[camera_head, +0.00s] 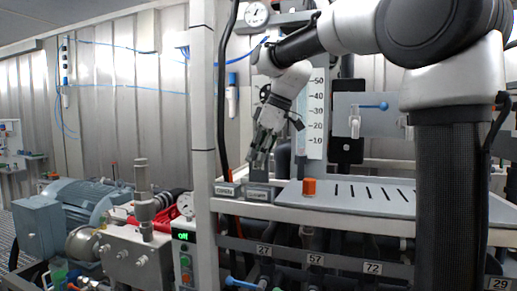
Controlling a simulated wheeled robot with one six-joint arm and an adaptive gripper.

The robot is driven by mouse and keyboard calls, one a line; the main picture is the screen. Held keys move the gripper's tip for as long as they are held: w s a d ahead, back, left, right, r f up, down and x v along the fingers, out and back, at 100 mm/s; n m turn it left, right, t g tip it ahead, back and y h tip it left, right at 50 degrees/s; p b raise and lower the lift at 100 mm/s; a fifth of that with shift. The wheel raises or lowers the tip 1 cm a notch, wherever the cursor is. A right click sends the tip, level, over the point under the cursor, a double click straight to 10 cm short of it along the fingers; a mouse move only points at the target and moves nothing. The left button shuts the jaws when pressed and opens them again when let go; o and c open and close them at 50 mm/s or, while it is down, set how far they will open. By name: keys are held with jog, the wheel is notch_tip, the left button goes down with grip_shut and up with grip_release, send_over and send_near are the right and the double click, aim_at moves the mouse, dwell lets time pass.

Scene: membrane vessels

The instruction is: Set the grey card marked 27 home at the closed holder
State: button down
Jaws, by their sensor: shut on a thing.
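My gripper (262,158) points down above the shelf at the picture's middle, its fingers shut on a thin grey card, which is mostly hidden between them; no number can be read on it. Just below the fingertips is a small grey block-like holder (259,192) with a label on its front. A second, similar holder (228,189) stands to its left, also labelled. The labels are too small to read surely, so I cannot tell which one is the closed holder. I cannot tell whether the card touches the holder below it.
A grey slotted panel (420,202) lies on the shelf to the right, with an orange cylinder (310,187) at its left end. A white post (203,130) stands left of the holders. A scale board (313,115) rises behind.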

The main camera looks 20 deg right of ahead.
aim_at(259, 171)
jog(key=shift+f, duration=2.2)
jog(key=shift+f, duration=0.25)
jog(key=c, duration=1.3)
grip_release()
jog(key=v, duration=1.2)
jog(key=s+d+f+m+t+h, duration=0.1)
jog(key=s+d+f+m, duration=0.4)
jog(key=s+f, duration=0.5)
jog(key=s+d+f+m+h, duration=0.2)
jog(key=s+d+f+m, duration=0.3)
jog(key=s+f, duration=0.5)
jog(key=s+d, duration=0.1)
jog(key=s, duration=0.2)
jog(key=shift+s+f+m+t+h, duration=0.3)
jog(key=shift+s+m+t, duration=0.05)
jog(key=shift+m+t, duration=0.05)
